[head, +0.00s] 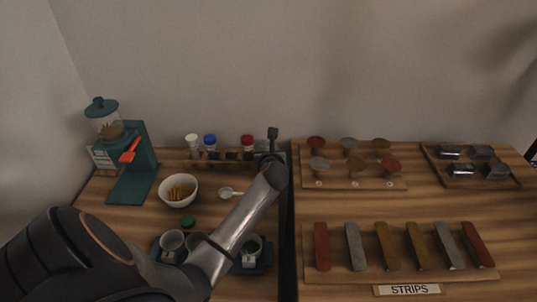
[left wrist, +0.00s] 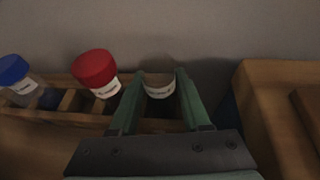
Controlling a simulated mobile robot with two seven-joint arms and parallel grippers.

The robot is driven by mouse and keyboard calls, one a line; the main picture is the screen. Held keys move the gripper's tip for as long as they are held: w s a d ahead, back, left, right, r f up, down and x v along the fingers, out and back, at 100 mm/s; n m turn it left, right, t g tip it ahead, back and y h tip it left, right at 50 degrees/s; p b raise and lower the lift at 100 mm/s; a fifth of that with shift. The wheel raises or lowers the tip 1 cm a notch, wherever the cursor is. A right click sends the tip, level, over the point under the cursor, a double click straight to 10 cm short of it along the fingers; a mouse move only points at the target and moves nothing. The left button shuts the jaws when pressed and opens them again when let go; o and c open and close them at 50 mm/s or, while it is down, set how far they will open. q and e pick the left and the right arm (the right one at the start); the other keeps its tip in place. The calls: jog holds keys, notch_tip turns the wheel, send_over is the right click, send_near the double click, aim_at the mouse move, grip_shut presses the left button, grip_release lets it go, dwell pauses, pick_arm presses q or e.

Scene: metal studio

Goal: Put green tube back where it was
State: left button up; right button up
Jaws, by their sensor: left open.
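My left gripper (head: 272,150) is at the right end of the wooden tube rack, with its jaws open. In the left wrist view its two green fingers (left wrist: 160,95) stand on either side of a labelled tube or jar (left wrist: 158,86) with a dull grey-brown top; I cannot tell whether they touch it. No green shows on that tube. A green cap (head: 188,222) shows on the left table behind the cups; what is below it is mostly hidden. My right gripper is not in view.
The rack (left wrist: 60,113) also holds tubes with red (left wrist: 95,68), blue (left wrist: 14,68) and white (head: 192,140) caps. A green grinder (head: 140,165), a bowl (head: 178,191), a spoon (head: 230,193) and cups (head: 172,240) share the left table. Sample boards fill the right table.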

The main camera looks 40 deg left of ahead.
pick_arm(q)
jog(key=p+v, duration=0.2)
jog(key=v, duration=0.8)
